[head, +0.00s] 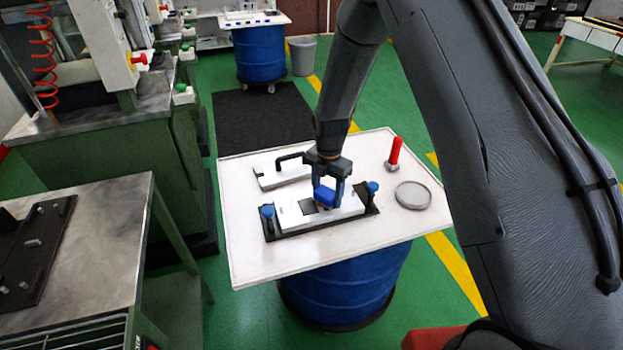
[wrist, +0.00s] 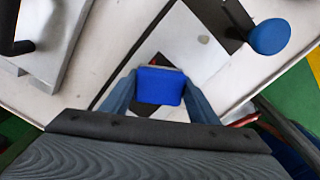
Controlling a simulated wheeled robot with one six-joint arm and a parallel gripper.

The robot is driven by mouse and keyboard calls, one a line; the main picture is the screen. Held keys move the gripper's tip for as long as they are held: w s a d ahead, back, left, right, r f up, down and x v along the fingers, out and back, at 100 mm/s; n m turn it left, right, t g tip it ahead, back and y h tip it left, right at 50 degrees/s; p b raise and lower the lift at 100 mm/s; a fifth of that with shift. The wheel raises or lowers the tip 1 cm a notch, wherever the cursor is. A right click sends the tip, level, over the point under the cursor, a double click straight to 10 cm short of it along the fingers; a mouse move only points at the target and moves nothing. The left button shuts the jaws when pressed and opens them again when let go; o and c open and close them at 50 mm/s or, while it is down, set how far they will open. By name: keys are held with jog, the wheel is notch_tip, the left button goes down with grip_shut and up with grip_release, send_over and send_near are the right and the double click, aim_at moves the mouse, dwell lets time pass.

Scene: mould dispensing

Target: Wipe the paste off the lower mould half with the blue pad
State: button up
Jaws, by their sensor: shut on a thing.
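The lower mould half (head: 290,214) is a light metal plate on a black base in the middle of the white tabletop, with a blue knob at each end. Its plate also shows in the wrist view (wrist: 187,38). My gripper (head: 328,190) is over the plate, shut on the blue pad (wrist: 160,86). The pad is at or just above the plate; I cannot tell whether it touches. A dark grey patch (head: 309,206) shows on the plate left of the pad. A faint grey smear (wrist: 203,39) shows in the wrist view. The pad hides part of the plate.
Another metal plate with a black handle (head: 268,178) lies behind the lower mould half. A red-handled tool (head: 394,152) stands at the right, near a round grey dish (head: 413,195). The white tabletop (head: 245,255) rests on a blue drum (head: 345,285); its front left is clear.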

aim_at(313, 205)
jog(key=shift+s+a, duration=0.1)
jog(key=shift+a, duration=0.25)
jog(key=shift+s+a, duration=0.25)
jog(key=shift+a, duration=0.55)
jog(key=shift+s+a+r, duration=0.2)
jog(key=shift+a+r, duration=0.1)
jog(key=shift+a, duration=0.4)
jog(key=shift+s+a+f, duration=0.15)
jog(key=shift+a+f, duration=0.1)
jog(key=shift+a, duration=0.1)
notch_tip(313, 205, up, 3)
jog(key=shift+f, duration=0.2)
jog(key=shift+r+p, duration=0.3)
jog(key=shift+p, duration=0.1)
jog(key=shift+r+p, duration=1.2)
jog(key=shift+r, duration=1.25)
